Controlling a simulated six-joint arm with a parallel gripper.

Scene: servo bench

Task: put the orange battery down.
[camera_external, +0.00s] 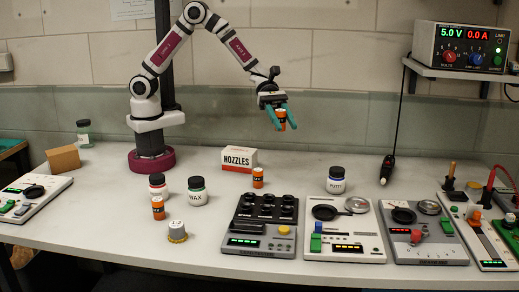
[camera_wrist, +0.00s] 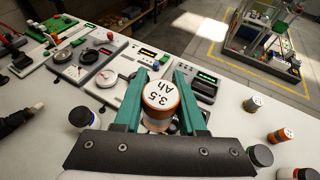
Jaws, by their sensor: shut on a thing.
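My gripper (camera_external: 279,120) is shut on an orange battery (camera_external: 281,113) and holds it upright, well above the table. Another orange battery (camera_external: 258,176) stands on the table in front of the NOZZLES box, and one more (camera_external: 158,208) stands at the front left. In the outside view, free air separates the held battery from the table and the devices.
A dark device with several round sockets (camera_external: 241,228) stands at front centre, beside panels with pans (camera_external: 347,250) (camera_external: 425,250). The PUTTY jar (camera_external: 337,182), WAX jar (camera_external: 198,193), NOZZLES box (camera_external: 239,158) and a grey-topped cylinder (camera_external: 177,231) stand around. Open table lies behind the devices.

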